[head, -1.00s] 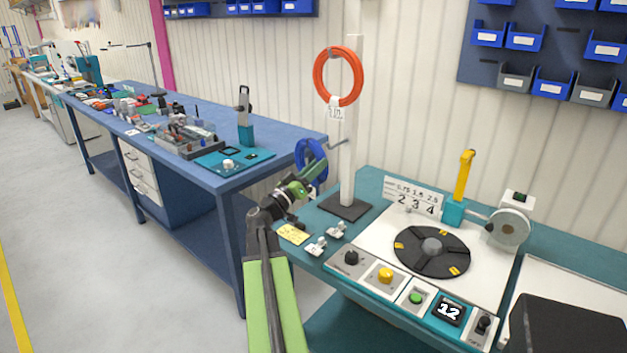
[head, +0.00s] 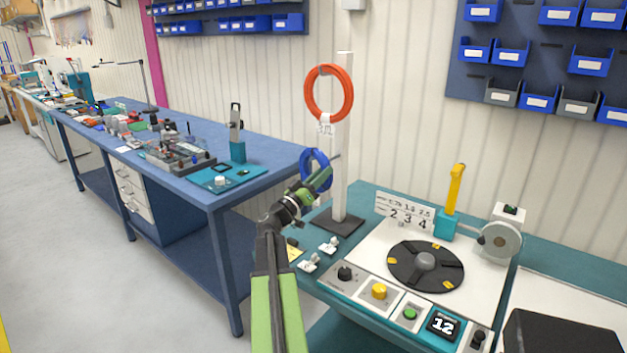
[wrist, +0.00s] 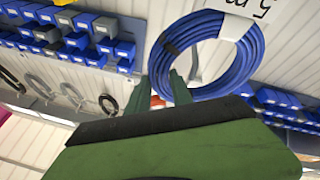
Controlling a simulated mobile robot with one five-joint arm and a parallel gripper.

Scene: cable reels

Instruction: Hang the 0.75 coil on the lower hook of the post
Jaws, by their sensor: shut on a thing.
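A blue coil (head: 306,165) is held by my gripper (head: 322,183) beside the post (head: 343,130), on its left in the head view. The lower hook (head: 337,156) is a thin grey peg at about the coil's height, near the coil's right edge. I cannot tell whether the peg is inside the ring. An orange coil (head: 309,100) with a white tag hangs high on the post. In the wrist view, my gripper's fingers (wrist: 172,88) are closed at the near rim of the blue coil (wrist: 245,68). Its white tag (wrist: 240,6) is cut off, with only a partial, upside-down marking visible.
The teal bench (head: 375,203) carries the post's dark base (head: 337,222), a black turntable (head: 400,265), a yellow lever (head: 455,185) and a control panel. A blue workbench (head: 265,158) stands to the left. Blue bins (head: 537,98) hang on the wall.

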